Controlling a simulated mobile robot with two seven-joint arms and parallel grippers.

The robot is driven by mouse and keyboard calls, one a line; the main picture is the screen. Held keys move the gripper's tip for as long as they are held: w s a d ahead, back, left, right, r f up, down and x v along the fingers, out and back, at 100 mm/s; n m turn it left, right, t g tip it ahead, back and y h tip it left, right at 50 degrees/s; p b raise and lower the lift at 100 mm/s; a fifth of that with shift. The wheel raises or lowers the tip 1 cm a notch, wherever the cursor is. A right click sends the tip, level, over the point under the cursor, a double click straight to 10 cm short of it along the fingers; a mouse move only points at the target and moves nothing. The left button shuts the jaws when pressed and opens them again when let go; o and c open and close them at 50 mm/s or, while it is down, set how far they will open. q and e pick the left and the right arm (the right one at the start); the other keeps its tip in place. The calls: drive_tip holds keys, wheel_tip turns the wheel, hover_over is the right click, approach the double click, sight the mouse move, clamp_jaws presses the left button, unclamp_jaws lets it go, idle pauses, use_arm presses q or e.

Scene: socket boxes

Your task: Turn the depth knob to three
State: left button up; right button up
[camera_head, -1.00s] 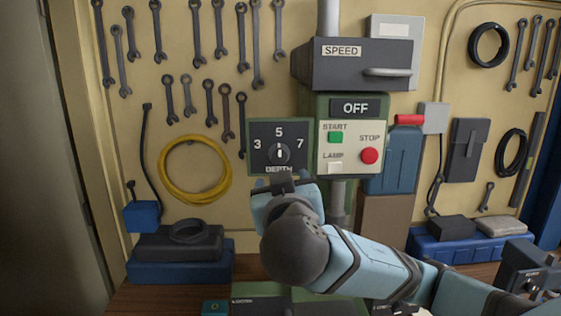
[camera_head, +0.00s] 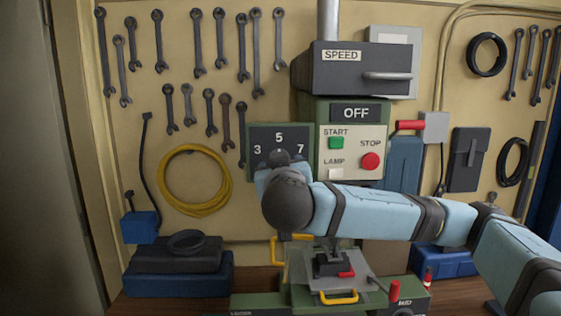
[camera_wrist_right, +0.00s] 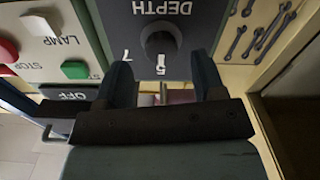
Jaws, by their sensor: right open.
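The depth knob (camera_wrist_right: 160,42) is a dark round knob on a dark panel (camera_head: 258,134) marked 3, 5, 7 and DEPTH. In the wrist view, which shows the panel upside down, the knob's light mark faces the 5. In the head view the knob is mostly hidden behind my right gripper (camera_head: 280,157). In the wrist view my right gripper (camera_wrist_right: 162,78) is open, with its two fingers apart and the knob just beyond their tips, in line with the gap. I see nothing between the fingers. My left gripper is not in view.
The control box (camera_head: 356,145) with START, STOP and LAMP is right of the panel. The SPEED housing (camera_head: 350,68) with its handle juts out above. A machine table with a vise (camera_head: 332,264) and yellow handles lies below my arm.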

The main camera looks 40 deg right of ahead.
drive_tip(key=x, duration=0.2)
drive_tip(key=shift+w+d+p, duration=0.15)
drive_tip(key=shift+w+p, duration=0.15)
drive_tip(key=shift+w, duration=0.05)
drive_tip(key=shift+c, duration=0.4)
drive_tip(key=c, duration=0.8)
drive_tip(key=shift+n, duration=5.8)
drive_tip(key=shift+c, duration=0.2)
